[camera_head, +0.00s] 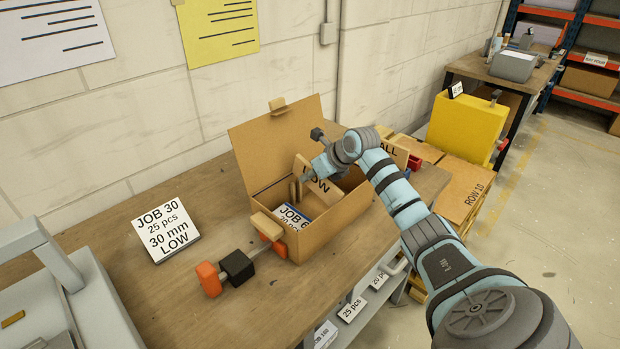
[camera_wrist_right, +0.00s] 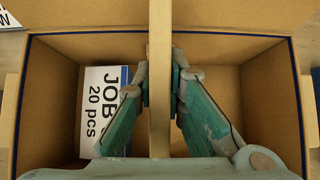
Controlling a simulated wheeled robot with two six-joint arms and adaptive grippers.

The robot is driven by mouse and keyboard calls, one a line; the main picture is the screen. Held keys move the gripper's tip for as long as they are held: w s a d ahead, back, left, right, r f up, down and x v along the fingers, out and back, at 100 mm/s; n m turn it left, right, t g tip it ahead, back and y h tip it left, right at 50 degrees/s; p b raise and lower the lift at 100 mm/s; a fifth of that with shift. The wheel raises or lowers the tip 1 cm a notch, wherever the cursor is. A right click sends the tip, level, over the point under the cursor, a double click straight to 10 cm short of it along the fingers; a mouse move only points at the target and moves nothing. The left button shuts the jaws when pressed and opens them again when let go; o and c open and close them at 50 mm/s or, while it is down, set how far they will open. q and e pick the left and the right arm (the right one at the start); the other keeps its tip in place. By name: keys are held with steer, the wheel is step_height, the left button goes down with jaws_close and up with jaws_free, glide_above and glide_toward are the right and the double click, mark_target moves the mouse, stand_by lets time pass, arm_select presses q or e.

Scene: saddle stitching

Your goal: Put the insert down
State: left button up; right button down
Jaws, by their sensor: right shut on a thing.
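An open cardboard box (camera_head: 320,237) stands on the wooden bench with its lid raised. A card marked JOB and 20 pcs (camera_wrist_right: 100,105) lies in its left part in the right wrist view; it also shows in the head view (camera_head: 292,217). My right gripper (camera_wrist_right: 160,88) is shut on the insert (camera_wrist_right: 160,40), a thin tan panel seen edge-on over the middle of the box. In the head view a tan panel lettered OW (camera_head: 322,188) shows at my right gripper (camera_head: 308,176). Whether the insert touches the box floor is hidden. My left gripper is not in view.
A JOB 30 card (camera_head: 166,229) stands left of the box. An orange-and-black object (camera_head: 237,267) lies close to the box's front left. A grey machine (camera_head: 40,285) fills the lower left. A yellow bin (camera_head: 466,128) stands beyond the bench at right.

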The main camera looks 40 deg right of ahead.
mark_target(332, 183)
steer(key=c, duration=1.9)
jaws_free()
steer(key=shift+s+f, duration=0.25)
steer(key=shift+f, duration=0.35)
steer(key=shift+c, duration=0.2)
steer(key=shift+o, duration=1.4)
steer(key=shift+w, duration=0.15)
steer(key=shift+w+d+f, duration=0.1)
steer(key=shift+d, duration=0.05)
steer(key=shift+r, duration=0.25)
steer(key=v, duration=1.1)
steer(key=shift+d+r+b, duration=0.1)
steer(key=shift+b, duration=0.25)
steer(key=shift+s+r, duration=0.2)
steer(key=shift+r, duration=0.2)
